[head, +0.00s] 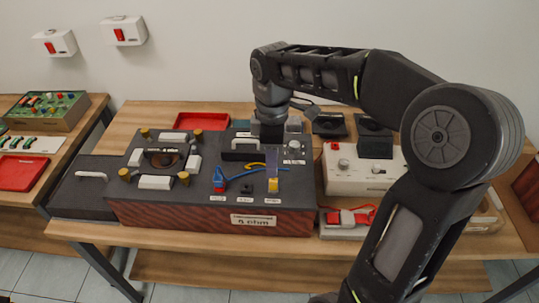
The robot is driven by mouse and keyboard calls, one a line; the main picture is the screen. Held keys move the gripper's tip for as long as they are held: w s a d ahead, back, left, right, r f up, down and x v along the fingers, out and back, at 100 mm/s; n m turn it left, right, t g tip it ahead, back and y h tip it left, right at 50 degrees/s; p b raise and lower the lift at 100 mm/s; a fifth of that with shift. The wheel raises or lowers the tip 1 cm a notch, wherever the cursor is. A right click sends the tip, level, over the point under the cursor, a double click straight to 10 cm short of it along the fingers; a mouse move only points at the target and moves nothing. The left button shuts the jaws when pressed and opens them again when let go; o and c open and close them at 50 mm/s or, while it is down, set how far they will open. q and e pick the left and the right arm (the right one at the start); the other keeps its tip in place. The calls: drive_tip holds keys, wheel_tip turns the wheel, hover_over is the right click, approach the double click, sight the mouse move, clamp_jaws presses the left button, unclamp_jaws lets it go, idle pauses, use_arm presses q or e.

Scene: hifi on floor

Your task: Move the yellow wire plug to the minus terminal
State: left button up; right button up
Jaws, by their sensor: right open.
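The apparatus box (140,212) stands on the bench with a "5 ohm" label on its front. A small yellow piece (255,165) shows beside the wire, and a yellow block (273,185) is at the right post. I cannot tell which is the yellow wire plug. White labels (245,199) lie along the front edge, too small to read. My right gripper (270,136) points down above the right part of the box, open; its fingertips are hard to make out. My left gripper is out of view.
White coils and yellow knobs (184,177) sit on the box's left. A red tray (201,121) is behind. A second bench (60,150) stands left.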

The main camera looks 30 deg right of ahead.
sight(272, 181)
drive_tip(key=shift+f+p, duration=0.4)
drive_tip(key=shift+f, duration=3.55)
drive_tip(key=shift+c, duration=0.3)
clamp_jaws()
drive_tip(key=shift+o, duration=0.3)
unclamp_jaws()
drive_tip(key=shift+r, duration=0.1)
drive_tip(key=shift+r+b, duration=0.4)
drive_tip(key=shift+r, duration=3.45)
